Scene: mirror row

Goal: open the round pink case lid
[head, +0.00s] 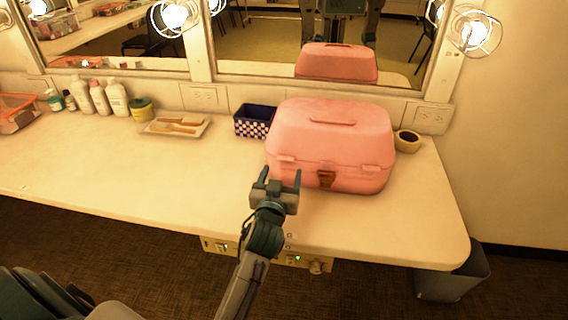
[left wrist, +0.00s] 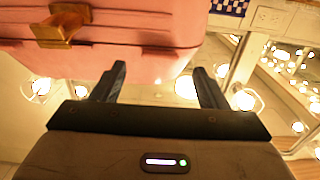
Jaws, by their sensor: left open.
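The pink case (head: 330,135) stands on the counter below the mirror, with rounded corners and its lid shut. A brown latch (head: 326,179) sits at the middle of its front. My left gripper (head: 280,178) is open and empty in front of the case's front left part, left of the latch. In the left wrist view the pink case (left wrist: 110,35) fills the top left, with the latch (left wrist: 62,25) near the top left corner. The open fingers of my left gripper (left wrist: 160,85) are beside the case. I cannot tell whether they touch it. My right gripper is not in view.
A checked blue box (head: 254,121) stands left of the case and a roll of tape (head: 408,140) right of it. A tray with brushes (head: 175,127) and several bottles (head: 98,97) stand farther left. The counter (head: 130,170) is clear at the front left. A bin (head: 452,275) stands below the right end.

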